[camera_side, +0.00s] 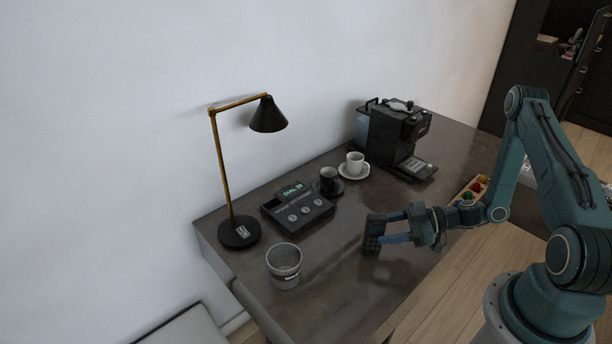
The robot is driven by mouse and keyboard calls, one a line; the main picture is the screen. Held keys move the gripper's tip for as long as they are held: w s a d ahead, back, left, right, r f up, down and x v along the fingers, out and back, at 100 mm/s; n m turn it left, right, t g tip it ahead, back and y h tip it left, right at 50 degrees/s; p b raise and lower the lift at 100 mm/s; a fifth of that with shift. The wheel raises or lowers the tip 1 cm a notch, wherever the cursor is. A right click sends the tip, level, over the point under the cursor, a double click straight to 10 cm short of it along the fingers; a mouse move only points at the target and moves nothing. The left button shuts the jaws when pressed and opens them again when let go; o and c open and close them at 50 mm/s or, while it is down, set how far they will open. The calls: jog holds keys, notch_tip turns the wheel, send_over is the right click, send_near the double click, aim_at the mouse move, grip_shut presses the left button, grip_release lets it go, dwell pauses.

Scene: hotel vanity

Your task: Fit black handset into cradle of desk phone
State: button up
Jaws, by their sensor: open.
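The desk phone (312,213) lies on the dark vanity top, with a lit green display and several round buttons. Its cradle seems to be the recessed strip along its left side, but detail is too small to be sure. The black handset (372,234) is to the right of the phone, apart from it, near the front of the vanity. My gripper (384,228) comes in from the right with its two blue fingers apart, their tips at the handset. I cannot tell whether the fingers touch it; part of the handset is hidden behind them.
A black cup (328,179) and a white cup (354,162) on saucers stand behind the phone. A lamp (239,232) stands left, a grey bin (284,268) in front. A coffee machine (392,139) and a tray of colourful items (470,190) are right.

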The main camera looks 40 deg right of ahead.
aim_at(367, 233)
jog(key=shift+x, duration=2.6)
grip_shut()
